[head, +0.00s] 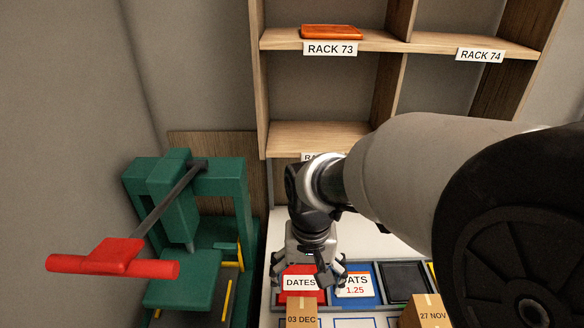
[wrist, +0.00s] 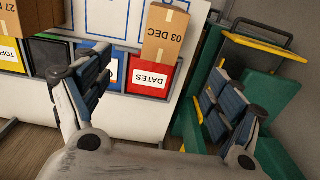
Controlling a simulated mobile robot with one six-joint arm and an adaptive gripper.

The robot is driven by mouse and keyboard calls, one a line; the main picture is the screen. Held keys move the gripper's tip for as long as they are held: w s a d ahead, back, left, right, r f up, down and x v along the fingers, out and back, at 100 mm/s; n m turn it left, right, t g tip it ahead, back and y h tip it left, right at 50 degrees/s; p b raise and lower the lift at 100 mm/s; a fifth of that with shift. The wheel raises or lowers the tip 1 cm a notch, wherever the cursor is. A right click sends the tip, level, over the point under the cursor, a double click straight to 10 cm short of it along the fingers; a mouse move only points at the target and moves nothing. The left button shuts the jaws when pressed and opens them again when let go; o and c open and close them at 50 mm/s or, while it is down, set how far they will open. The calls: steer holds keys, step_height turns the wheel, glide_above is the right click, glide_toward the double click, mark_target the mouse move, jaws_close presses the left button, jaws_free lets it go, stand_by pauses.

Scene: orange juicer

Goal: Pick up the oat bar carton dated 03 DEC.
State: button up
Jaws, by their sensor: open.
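The carton marked 03 DEC (head: 302,313) is a brown cardboard box with a tape strip, at the bottom of the head view. It also shows in the wrist view (wrist: 164,34), upside down, at the front of the red DATES bin (wrist: 152,77). My gripper (head: 307,270) hangs over the bins behind the carton in the head view. In the wrist view its fingers (wrist: 160,92) are spread wide with nothing between them touching. The carton lies beyond the fingertips. Its lower part is cut off in the head view.
Another carton, marked 27 NOV (head: 427,312), stands to the right. A blue bin (head: 365,297) and a black bin (head: 404,280) sit beside the red one. A green press with a red handle (head: 113,262) stands at left. Wooden shelves (head: 320,140) rise behind.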

steer(key=b, duration=0.2)
glide_toward(302, 317)
steer(key=f, duration=0.5)
steer(key=shift+w+d+f, duration=0.15)
steer(key=shift+d+f, duration=0.1)
steer(key=shift+a+f+b, duration=0.15)
steer(key=shift+f+b, duration=0.25)
steer(key=shift+f, duration=1.1)
steer(key=shift+a+f+b, duration=0.15)
steer(key=shift+f+b, duration=0.25)
steer(key=shift+f, duration=1.1)
steer(key=c, duration=1.2)
steer(key=shift+c, duration=0.3)
steer(key=shift+r, duration=0.2)
